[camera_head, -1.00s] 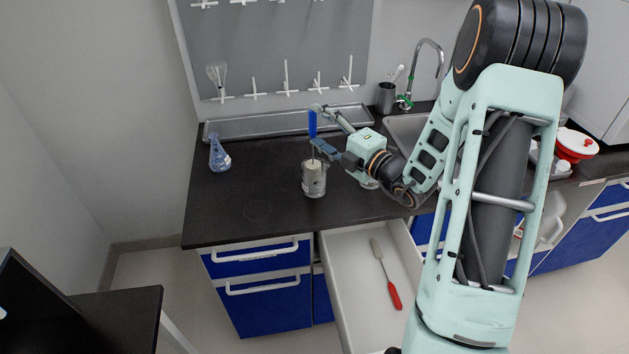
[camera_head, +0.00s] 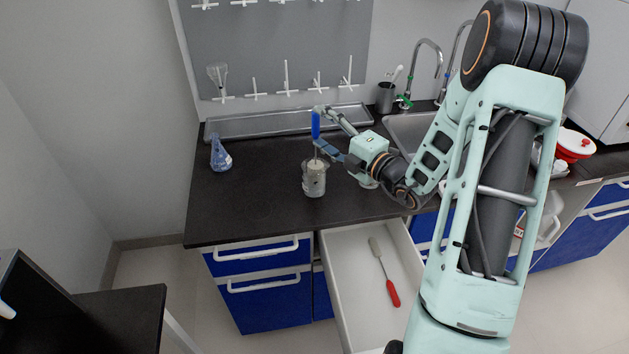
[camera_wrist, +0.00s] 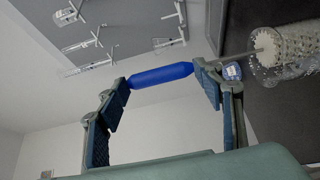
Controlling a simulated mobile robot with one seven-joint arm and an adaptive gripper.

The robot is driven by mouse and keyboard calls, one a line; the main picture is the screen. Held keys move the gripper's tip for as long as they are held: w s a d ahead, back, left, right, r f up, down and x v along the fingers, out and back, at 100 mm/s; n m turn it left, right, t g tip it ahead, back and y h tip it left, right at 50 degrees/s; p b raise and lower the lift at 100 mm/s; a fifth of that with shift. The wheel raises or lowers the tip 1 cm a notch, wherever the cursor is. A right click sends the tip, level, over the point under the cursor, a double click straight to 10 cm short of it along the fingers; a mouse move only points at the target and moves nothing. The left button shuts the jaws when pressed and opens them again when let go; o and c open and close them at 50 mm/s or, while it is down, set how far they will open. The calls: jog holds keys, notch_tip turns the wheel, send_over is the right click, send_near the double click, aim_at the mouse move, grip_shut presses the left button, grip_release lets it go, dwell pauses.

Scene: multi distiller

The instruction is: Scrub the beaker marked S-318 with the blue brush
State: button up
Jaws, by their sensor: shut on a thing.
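My gripper (camera_head: 318,134) is shut on the blue handle of the brush (camera_head: 316,124), which is held upright above the counter. In the wrist view the blue handle (camera_wrist: 161,75) spans between the two fingers, and its thin shaft runs into a glass beaker (camera_wrist: 290,50). The brush's pale bristle head is inside that beaker (camera_head: 314,186), which stands on the dark counter below my gripper. Specks or stains show on the beaker's wall. Its marking cannot be read in these views.
An open drawer (camera_head: 345,262) holds a red-handled brush (camera_head: 386,280). A drying rack (camera_head: 270,50) is on the wall, and a sink (camera_head: 408,128) lies behind my arm. The counter's left front is clear.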

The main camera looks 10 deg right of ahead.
jog(key=shift+s+a, duration=0.25)
jog(key=shift+s, duration=0.2)
dwell(0.3)
notch_tip(320, 180, up, 12)
jog(key=p, duration=0.9)
jog(key=shift+p, duration=0.3)
jog(key=shift+w+r, duration=0.1)
